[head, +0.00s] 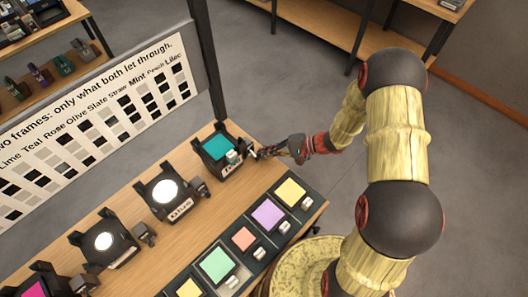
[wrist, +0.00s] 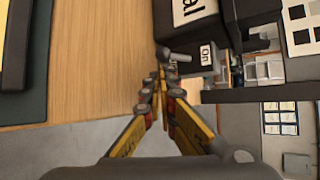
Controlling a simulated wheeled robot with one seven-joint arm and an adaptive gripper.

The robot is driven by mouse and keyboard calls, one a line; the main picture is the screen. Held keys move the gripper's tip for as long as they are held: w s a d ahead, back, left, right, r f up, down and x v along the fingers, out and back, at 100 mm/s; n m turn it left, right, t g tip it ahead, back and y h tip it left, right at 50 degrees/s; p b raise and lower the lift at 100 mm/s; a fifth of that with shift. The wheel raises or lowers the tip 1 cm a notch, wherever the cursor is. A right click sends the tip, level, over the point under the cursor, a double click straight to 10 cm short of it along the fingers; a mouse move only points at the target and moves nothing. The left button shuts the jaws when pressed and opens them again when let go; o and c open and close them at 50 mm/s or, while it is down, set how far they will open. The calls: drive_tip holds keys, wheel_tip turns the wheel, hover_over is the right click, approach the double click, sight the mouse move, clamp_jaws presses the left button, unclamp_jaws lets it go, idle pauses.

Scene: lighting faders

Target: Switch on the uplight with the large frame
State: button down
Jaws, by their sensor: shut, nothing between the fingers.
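A row of black uplights stands on the wooden table in the head view. The far one (head: 217,146) shows a teal square face and a pale label. The others are one with a large round white face (head: 165,190), one with a smaller white face (head: 104,241) and one with a magenta face (head: 36,291). I cannot tell from the labels which frame is called large. My gripper (head: 258,153) is shut and empty, just right of the teal uplight. In the wrist view, its fingertips (wrist: 160,76) are close to a grey lever (wrist: 174,56) on a black switch box (wrist: 203,58) marked "On"; contact is unclear.
Coloured square frames (head: 268,213) lie in dark trays along the table's near edge. A chart board (head: 95,120) stands behind the uplights, with a dark post (head: 207,60) at its end. Open floor lies right of the table. Shelves (head: 50,65) stand at the back left.

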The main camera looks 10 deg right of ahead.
drive_tip(key=shift+r+h+p, duration=0.2)
drive_tip(key=shift+h+p, duration=0.1)
drive_tip(key=shift+p, duration=0.2)
drive_tip(key=r+g+h+p, duration=0.1)
drive_tip(key=p, duration=0.2)
drive_tip(key=r+m+g+h+p, duration=0.1)
drive_tip(key=p, duration=0.2)
drive_tip(key=shift+s+d+g+p, duration=0.1)
drive_tip(key=shift+s+g+p, duration=0.15)
drive_tip(key=shift+g+p, duration=0.1)
drive_tip(key=g+h+p, duration=0.1)
drive_tip(key=p, duration=0.1)
drive_tip(key=m+g+h+p, duration=0.1)
drive_tip(key=p, duration=0.1)
drive_tip(key=shift+r, duration=0.4)
drive_tip(key=shift+d+r+m, duration=0.1)
drive_tip(key=shift+m, duration=0.2)
drive_tip(key=shift+r+p, duration=0.6)
drive_tip(key=shift+r, duration=0.2)
